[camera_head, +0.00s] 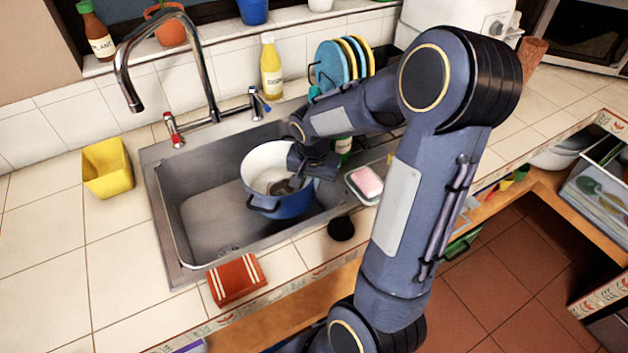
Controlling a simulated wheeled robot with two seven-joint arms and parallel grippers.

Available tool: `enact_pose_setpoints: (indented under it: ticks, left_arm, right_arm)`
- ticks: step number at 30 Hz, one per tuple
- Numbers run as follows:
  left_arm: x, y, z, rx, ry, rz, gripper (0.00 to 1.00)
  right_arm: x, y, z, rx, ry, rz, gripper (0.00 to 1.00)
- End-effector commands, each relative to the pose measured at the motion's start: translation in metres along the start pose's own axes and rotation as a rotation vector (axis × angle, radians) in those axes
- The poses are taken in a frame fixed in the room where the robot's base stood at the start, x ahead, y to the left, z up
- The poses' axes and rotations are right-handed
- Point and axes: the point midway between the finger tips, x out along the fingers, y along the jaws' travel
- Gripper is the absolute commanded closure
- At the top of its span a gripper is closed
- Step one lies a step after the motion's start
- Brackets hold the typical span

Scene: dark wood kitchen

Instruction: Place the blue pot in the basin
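The blue pot (284,207), white inside with dark side handles, is within the outline of the metal basin (200,212), toward its right side. It looks roughly upright; I cannot tell whether it rests on the basin floor or hangs just above it. My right gripper (291,184) is at the pot's right rim, with its dark fingers over the pot's inside. The fingers are small and dark, so whether they are closed on the rim is unclear. My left gripper is not in view.
A tall faucet (205,70) with red and blue taps stands behind the basin. A yellow container (107,169) is left, a red folded item (236,279) in front, and a pink soap (367,181) right. A yellow bottle (270,68) and plates (332,66) stand behind.

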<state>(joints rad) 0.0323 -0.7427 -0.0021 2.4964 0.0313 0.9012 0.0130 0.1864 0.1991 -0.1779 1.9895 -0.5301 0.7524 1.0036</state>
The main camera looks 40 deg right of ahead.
Motion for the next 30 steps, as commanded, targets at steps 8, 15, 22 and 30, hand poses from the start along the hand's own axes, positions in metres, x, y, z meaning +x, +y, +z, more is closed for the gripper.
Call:
enact_pose_setpoints:
  ticks: [8,15,22,30]
  left_arm:
    - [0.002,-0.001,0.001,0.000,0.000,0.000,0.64]
    - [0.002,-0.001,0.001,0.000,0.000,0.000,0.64]
    - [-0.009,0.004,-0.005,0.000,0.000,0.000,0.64]
    - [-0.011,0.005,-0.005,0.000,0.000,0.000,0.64]
  right_arm:
    - [0.002,0.000,0.000,0.000,0.000,0.000,0.87]
    - [0.002,0.000,0.000,0.000,0.000,0.000,0.76]
    - [-0.011,0.000,-0.002,0.001,0.000,0.000,0.76]
    - [-0.064,-0.002,-0.003,0.000,0.005,-0.006,0.76]
